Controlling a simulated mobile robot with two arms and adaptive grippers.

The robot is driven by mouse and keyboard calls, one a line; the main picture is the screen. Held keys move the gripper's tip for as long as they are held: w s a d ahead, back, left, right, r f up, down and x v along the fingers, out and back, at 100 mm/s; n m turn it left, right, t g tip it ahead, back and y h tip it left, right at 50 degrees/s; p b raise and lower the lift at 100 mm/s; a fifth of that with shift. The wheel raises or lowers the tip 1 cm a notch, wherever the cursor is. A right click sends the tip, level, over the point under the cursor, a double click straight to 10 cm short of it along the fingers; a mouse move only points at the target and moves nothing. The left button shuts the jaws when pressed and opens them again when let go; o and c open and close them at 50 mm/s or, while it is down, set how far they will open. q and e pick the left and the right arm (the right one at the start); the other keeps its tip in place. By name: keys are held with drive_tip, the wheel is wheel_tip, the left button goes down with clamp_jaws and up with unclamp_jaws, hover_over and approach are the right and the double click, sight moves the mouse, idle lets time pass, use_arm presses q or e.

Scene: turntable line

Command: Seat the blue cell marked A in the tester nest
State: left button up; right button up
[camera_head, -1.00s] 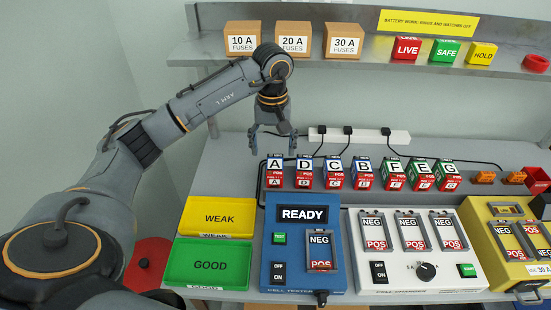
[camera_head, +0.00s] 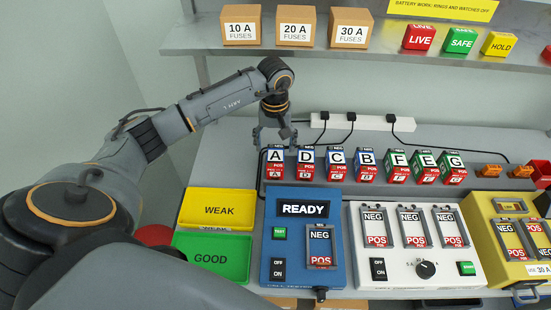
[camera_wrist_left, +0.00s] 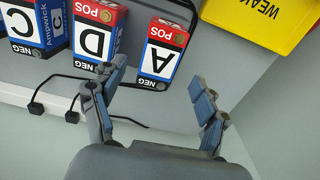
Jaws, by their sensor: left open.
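The blue cell marked A (camera_head: 275,163) stands at the left end of the row of cells, blue with a white letter label and a red POS end. It also shows in the left wrist view (camera_wrist_left: 164,55). My left gripper (camera_head: 274,143) is open and empty, just above and behind cell A. In the left wrist view its fingers (camera_wrist_left: 155,85) are spread, with cell A beyond the gap between them. The blue cell tester (camera_head: 280,255) shows READY. Its nest (camera_head: 320,246), labelled NEG and POS, holds no cell. My right gripper is not in view.
Blue cell D (camera_head: 306,163) stands close right of A, followed by C, B and green-topped cells. A black cable (camera_wrist_left: 70,78) runs around the row. A yellow WEAK tray (camera_head: 217,209) and green GOOD tray (camera_head: 211,258) lie left of the tester. A white charger (camera_head: 415,245) stands right.

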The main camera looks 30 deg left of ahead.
sight(276, 155)
use_arm(q)
wheel_tip(276, 155, down, 3)
drive_tip(key=shift+d+f+p, duration=0.1)
drive_tip(key=shift+f+p, duration=0.1)
drive_tip(key=shift+p, duration=0.55)
drive_tip(key=shift+f, duration=0.3)
drive_tip(key=c, duration=1.3)
clamp_jaws()
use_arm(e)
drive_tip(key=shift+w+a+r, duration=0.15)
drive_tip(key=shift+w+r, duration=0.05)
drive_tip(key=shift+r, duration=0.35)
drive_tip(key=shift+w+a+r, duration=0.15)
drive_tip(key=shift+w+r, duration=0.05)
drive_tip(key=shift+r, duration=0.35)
